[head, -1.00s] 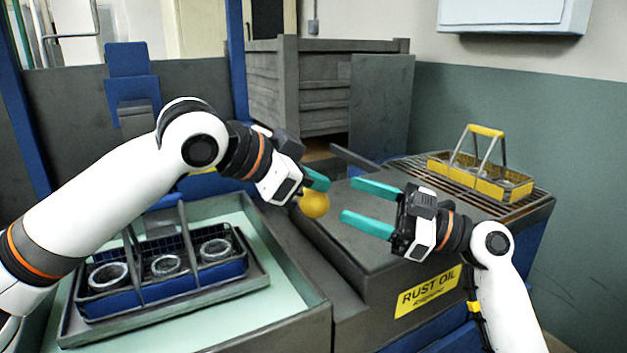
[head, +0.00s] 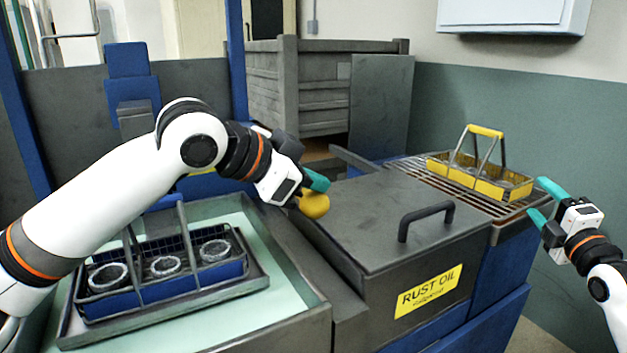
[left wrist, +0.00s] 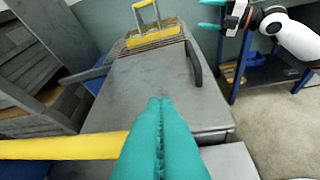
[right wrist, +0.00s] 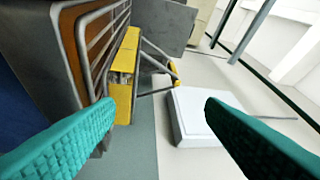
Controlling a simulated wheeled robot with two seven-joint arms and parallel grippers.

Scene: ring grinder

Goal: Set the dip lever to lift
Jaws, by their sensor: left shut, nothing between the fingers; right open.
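The dip lever's round yellow knob (head: 314,206) is at the left edge of the rust oil tank in the head view. My left gripper (head: 318,181) is shut and empty, right above and against or very near the knob; contact cannot be told. In the left wrist view a yellow bar (left wrist: 60,147), apparently the lever, reaches the shut left fingers (left wrist: 160,102) from the left. Most of the lever is hidden behind my left gripper in the head view. My right gripper (head: 545,203) is open and empty at the right, beside the draining rack.
The rust oil tank has a closed grey lid (head: 375,215) with a dark handle (head: 425,217). A yellow basket (head: 480,175) stands on the slatted rack (head: 410,168). A blue basket (head: 160,285) with several rings sits in the left basin. A dark bar (head: 354,160) lies behind the lid.

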